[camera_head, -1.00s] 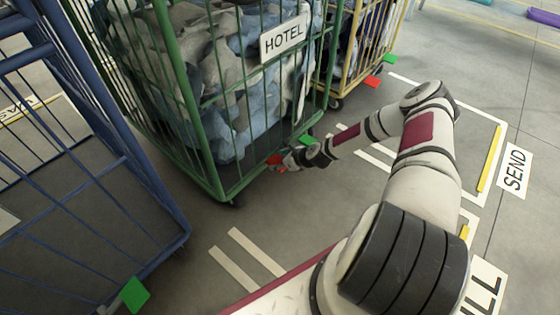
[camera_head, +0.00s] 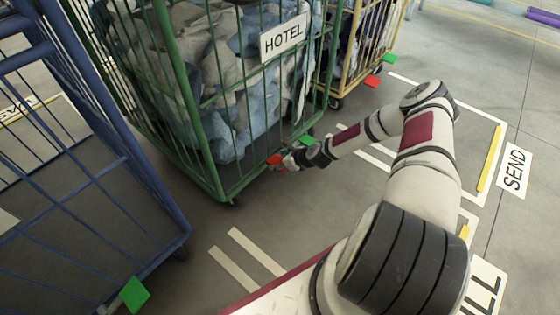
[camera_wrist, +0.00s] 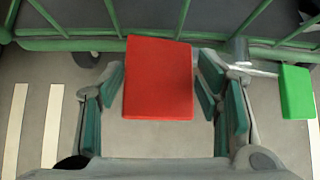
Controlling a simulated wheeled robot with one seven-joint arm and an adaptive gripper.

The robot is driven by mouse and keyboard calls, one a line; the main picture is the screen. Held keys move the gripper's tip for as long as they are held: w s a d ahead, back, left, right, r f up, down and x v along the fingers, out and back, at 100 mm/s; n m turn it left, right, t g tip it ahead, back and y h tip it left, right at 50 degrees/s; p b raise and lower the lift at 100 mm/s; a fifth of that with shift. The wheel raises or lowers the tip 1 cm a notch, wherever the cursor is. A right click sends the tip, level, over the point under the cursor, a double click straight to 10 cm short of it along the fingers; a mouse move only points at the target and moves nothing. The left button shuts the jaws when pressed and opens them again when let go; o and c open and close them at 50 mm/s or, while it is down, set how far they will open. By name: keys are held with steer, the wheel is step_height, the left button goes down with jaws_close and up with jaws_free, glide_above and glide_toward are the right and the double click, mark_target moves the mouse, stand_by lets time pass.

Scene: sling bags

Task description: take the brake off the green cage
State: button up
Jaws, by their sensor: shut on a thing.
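The green cage (camera_head: 205,160) stands upright with a HOTEL sign (camera_head: 282,38) and grey and blue laundry inside. A red pedal (camera_head: 275,160) and a green pedal (camera_head: 306,140) stick out low along its bottom edge. My gripper (camera_head: 285,160) is at the red pedal, low by the cage base. In the wrist view the red pedal (camera_wrist: 158,78) lies between the two fingers of my gripper (camera_wrist: 160,90), which is shut on it. The green pedal (camera_wrist: 297,92) is to the right, outside the fingers. Part of the finger contact is hard to see.
A blue cage (camera_head: 150,190) with its own green pedal (camera_head: 134,294) stands close on the left. A yellow cage (camera_head: 366,45) stands behind, to the right. Open floor with painted lines and a SEND sign (camera_head: 515,170) lies on the right.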

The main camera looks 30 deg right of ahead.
steer(key=o, duration=1.7)
steer(key=shift+w+d, duration=0.15)
steer(key=shift+d, duration=0.85)
steer(key=shift+c, duration=0.2)
steer(key=shift+a, duration=0.45)
steer(key=v, duration=1.2)
steer(key=shift+a, duration=0.1)
